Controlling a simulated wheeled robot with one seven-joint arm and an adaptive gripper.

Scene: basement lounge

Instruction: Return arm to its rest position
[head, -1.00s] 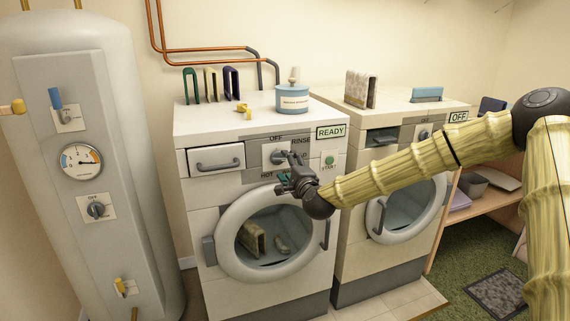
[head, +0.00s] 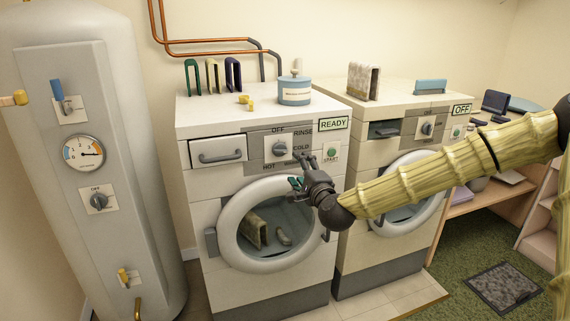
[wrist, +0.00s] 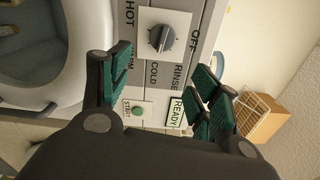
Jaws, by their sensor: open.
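My arm (head: 430,176) reaches in from the right in the head view, in a yellow ribbed sleeve. My gripper (head: 300,170) is at its end, in front of the left washer's control panel, below the dial (head: 279,149) and left of the START button (head: 331,153). In the wrist view the gripper (wrist: 165,90) has its green-padded fingers spread wide, with nothing between them. The dial (wrist: 162,38) and the START button (wrist: 138,111) show beyond the fingers. The fingers appear apart from the panel.
The left washer (head: 262,270) has its round door closed, with items inside; its sign reads READY. The right washer (head: 385,262) reads OFF. A boiler (head: 150,150) stands at left. A desk (head: 490,196) and a floor mat (head: 503,288) are at right.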

